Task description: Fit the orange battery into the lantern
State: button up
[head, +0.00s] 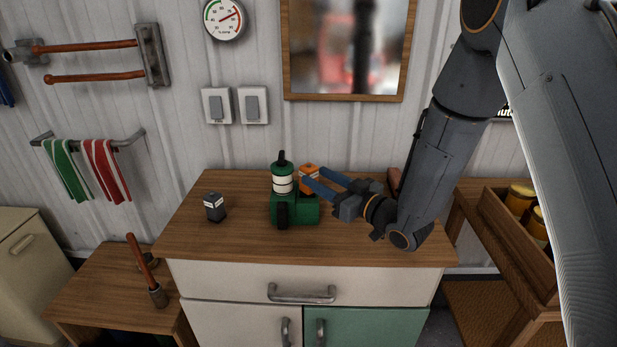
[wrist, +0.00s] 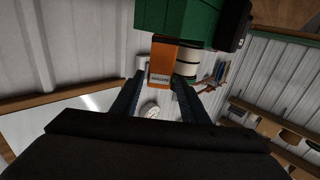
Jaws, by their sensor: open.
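The lantern (head: 295,208) has a green base and a cream globe with a dark top, and stands on the cabinet top. The orange battery (head: 309,171) is upright at the right of the globe, its lower part within or behind the green base. In the wrist view the battery (wrist: 162,62) meets the green base (wrist: 180,20), beside the globe (wrist: 187,62); how deep it sits I cannot tell. My gripper (head: 313,177) is open, its blue fingers on either side of the battery. In the wrist view the gripper (wrist: 161,75) shows gaps beside the battery.
A dark block with a pale label (head: 214,207) stands left of the lantern on the wooden cabinet top (head: 245,243). A reddish object (head: 394,180) lies behind my arm. The wall with a framed mirror (head: 345,98) is close behind. The front left of the top is clear.

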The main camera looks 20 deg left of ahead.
aim_at(309, 169)
jog(key=shift+x, duration=1.3)
jog(key=c, duration=0.9)
jog(key=shift+r, duration=0.1)
grip_shut()
